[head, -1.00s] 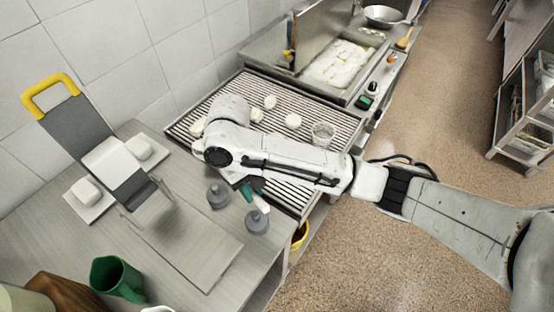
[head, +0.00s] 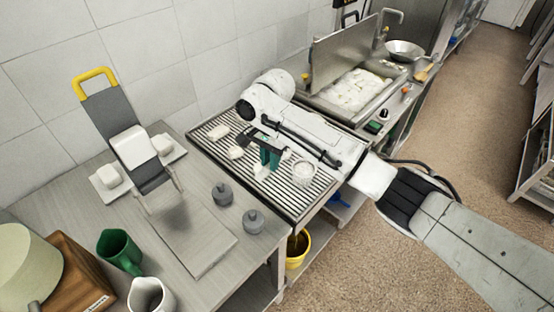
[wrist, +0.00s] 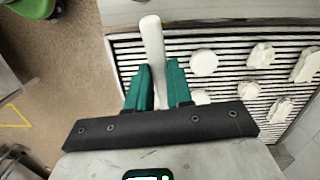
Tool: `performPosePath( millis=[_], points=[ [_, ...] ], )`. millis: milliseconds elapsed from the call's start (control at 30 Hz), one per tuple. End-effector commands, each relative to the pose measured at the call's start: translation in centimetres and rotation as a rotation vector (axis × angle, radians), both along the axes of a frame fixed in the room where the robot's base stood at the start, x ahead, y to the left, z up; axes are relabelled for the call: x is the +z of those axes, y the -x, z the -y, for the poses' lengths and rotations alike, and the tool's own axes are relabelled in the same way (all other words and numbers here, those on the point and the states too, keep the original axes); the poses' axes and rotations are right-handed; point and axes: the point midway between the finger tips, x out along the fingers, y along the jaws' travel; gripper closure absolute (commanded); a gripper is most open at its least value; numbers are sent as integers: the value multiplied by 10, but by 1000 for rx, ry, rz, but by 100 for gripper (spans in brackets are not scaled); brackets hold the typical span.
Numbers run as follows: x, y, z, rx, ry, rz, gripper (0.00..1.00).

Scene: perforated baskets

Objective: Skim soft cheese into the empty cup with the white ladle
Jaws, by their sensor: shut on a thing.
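My gripper (head: 268,156) is over the slatted grate, its green fingers pointing down. In the wrist view, my gripper (wrist: 158,88) is shut on a white rod-like handle (wrist: 152,45), which looks like the white ladle. The ladle's bowl cannot be made out. The soft cheese (head: 355,90) lies as a lumpy white mass in the steel vat (head: 322,100) beyond my arm.
The slatted grate (head: 312,196) holds several white cheese pieces (wrist: 204,62). Two grey weights (head: 222,194) stand on the near table. A raised steel lid (head: 342,52) backs the vat. A green mug (head: 120,250) and a white jug (head: 150,296) are at the near left.

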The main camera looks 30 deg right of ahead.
Motion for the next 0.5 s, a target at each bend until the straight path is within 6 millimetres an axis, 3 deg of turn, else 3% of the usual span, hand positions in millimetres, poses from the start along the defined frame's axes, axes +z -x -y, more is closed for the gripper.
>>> performPosePath(
  millis=[133,500],
  points=[
    [5,-13,0,-105,8,9,100],
    [0,-12,3,-133,-51,150,100]
  ],
)
